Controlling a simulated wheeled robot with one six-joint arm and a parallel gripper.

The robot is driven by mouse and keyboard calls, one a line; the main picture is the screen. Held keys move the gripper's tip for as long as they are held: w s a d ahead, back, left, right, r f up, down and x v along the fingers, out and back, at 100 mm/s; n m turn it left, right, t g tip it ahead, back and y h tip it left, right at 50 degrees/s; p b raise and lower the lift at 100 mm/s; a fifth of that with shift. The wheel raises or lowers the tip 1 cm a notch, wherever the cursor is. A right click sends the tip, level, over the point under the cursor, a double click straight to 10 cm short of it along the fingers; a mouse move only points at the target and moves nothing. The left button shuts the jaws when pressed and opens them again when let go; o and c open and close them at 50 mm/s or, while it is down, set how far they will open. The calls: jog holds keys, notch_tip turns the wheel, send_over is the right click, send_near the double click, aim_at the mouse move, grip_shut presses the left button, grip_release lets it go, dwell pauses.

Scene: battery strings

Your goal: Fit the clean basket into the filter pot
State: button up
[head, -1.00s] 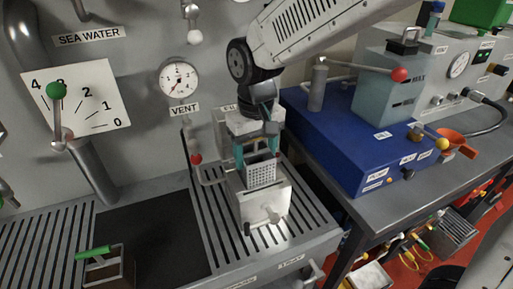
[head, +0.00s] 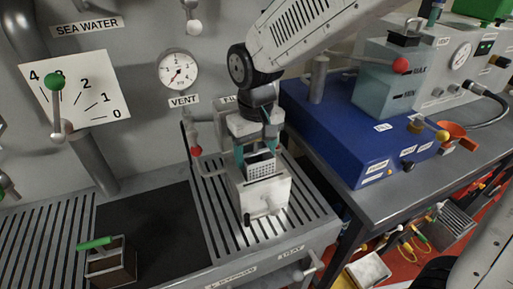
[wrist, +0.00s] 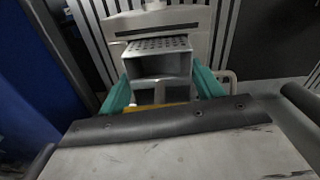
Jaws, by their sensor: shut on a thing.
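The clean basket (head: 261,164) is a light grey perforated box. My gripper (head: 256,153), with teal fingers, is shut on it from above. The lower part of the basket is hidden inside the filter pot (head: 262,196), a pale box with a small knob on its front, standing on the slatted drain. In the wrist view the basket (wrist: 160,64) shows between the teal fingers, in front of the pot's pale wall (wrist: 165,22). I cannot tell whether the basket touches the pot's floor.
A green-handled basket (head: 110,262) stands on the dark mat at the lower left. A red-knobbed lever (head: 196,151) is close left of the pot. The blue box (head: 345,135) stands on the bench to the right. Slats (head: 300,205) right of the pot are clear.

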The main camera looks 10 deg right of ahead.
jog(key=shift+f, duration=0.95)
jog(key=o, duration=1.3)
jog(key=shift+c, duration=0.2)
jog(key=shift+r, duration=0.1)
notch_tip(320, 180, up, 8)
jog(key=shift+f, duration=0.2)
